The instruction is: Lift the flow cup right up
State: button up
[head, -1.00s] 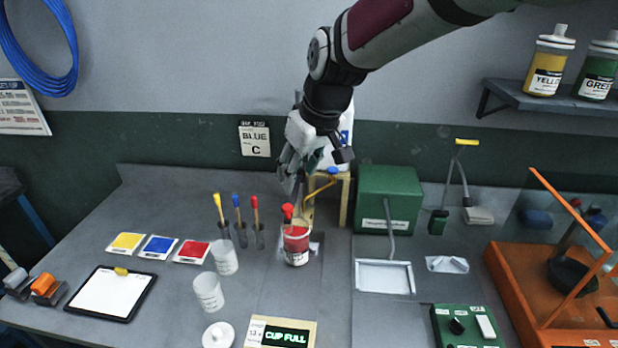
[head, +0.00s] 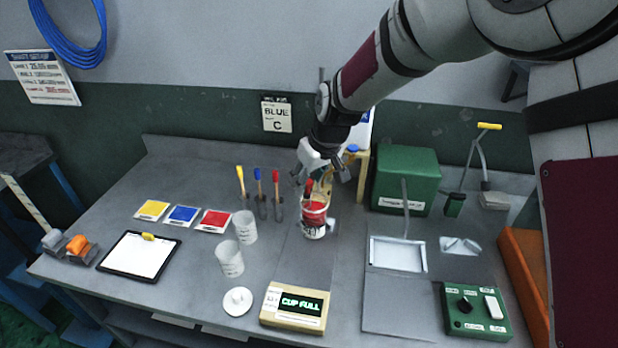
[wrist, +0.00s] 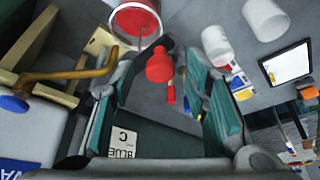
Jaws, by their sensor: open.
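The red paint pot (head: 314,222) stands upright on the bench, with red paint showing inside its rim. The flow cup's red handle knob (head: 308,187) sticks up out of it; the cup itself is hidden. In the wrist view the knob (wrist: 160,66) shows between my fingers, with a thin rod running to the pot (wrist: 117,17). My gripper (head: 316,180) points down just above the pot, open and empty, its fingers on either side of the knob. I cannot tell whether a finger touches it.
White cups (head: 230,259) and brushes (head: 259,195) stand left of the pot.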

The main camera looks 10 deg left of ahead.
aim_at(309, 183)
grip_shut()
jog(key=shift+r, duration=0.1)
notch_tip(309, 183, up, 20)
jog(key=shift+r+p, duration=0.2)
jog(key=shift+p, duration=0.15)
grip_release()
jog(key=shift+r, duration=0.1)
